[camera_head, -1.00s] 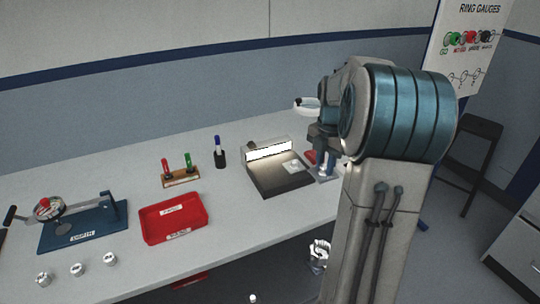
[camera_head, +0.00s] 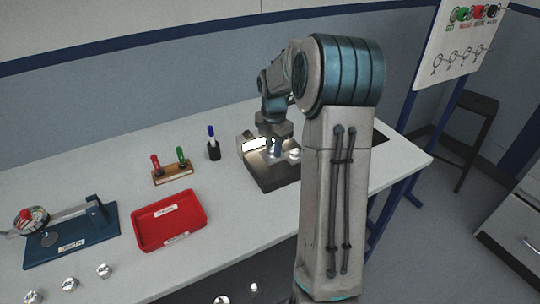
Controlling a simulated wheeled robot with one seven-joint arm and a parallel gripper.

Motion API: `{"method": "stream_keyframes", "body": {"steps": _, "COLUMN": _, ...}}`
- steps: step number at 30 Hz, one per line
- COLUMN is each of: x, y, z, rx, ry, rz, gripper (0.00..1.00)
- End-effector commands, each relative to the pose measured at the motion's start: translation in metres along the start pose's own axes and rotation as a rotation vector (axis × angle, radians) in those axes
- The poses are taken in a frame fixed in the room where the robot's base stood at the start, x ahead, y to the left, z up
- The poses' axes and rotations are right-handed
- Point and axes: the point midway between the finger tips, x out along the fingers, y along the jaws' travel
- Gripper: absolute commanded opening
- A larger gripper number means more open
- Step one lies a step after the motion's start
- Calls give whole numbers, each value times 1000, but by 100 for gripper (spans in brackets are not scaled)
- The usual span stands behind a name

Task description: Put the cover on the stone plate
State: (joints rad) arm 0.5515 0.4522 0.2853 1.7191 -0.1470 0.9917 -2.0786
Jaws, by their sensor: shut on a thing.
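The stone plate (camera_head: 272,183) is a dark slab on the bench, right of the middle, with a lit panel (camera_head: 254,144) at its back left. My gripper (camera_head: 275,150) points down over the plate. It is shut on a small pale part, which I take to be the cover; the fingers and arm hide most of it. A small pale piece (camera_head: 293,155) shows just right of the gripper. I cannot tell whether the held part touches the plate.
A red tray (camera_head: 168,221) stands left of the plate. A rack with red and green gauges (camera_head: 171,172) and a pen cup (camera_head: 213,151) are behind it. A blue depth-gauge base (camera_head: 72,238) and several small metal housings (camera_head: 70,284) are at the left.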

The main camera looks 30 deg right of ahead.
Motion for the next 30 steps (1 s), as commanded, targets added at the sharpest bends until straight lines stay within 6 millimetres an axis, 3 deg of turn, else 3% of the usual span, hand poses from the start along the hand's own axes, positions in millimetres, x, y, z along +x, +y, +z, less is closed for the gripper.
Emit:
{"method": "stream_keyframes", "body": {"steps": 5, "x": 9, "y": 10, "z": -6, "rx": -2, "ry": 0, "rz": -1, "gripper": 0}}
{"method": "stream_keyframes", "body": {"steps": 13, "x": 44, "y": 10, "z": -6, "rx": 0, "ry": 1, "rz": -1, "gripper": 0}}
{"method": "stream_keyframes", "body": {"steps": 25, "x": 50, "y": 10, "z": -6, "rx": 0, "ry": -1, "rz": 0, "gripper": 0}}
{"method": "stream_keyframes", "body": {"steps": 26, "x": 50, "y": 10, "z": -6, "rx": 0, "ry": -1, "rz": 0, "gripper": 28}}
{"method": "stream_keyframes", "body": {"steps": 27, "x": 49, "y": 10, "z": -6, "rx": 0, "ry": -1, "rz": 1, "gripper": 39}}
{"method": "stream_keyframes", "body": {"steps": 28, "x": 49, "y": 10, "z": -6, "rx": 0, "ry": -1, "rz": 0, "gripper": 44}}
{"method": "stream_keyframes", "body": {"steps": 30, "x": 49, "y": 10, "z": -6, "rx": 0, "ry": -1, "rz": 0, "gripper": 44}}
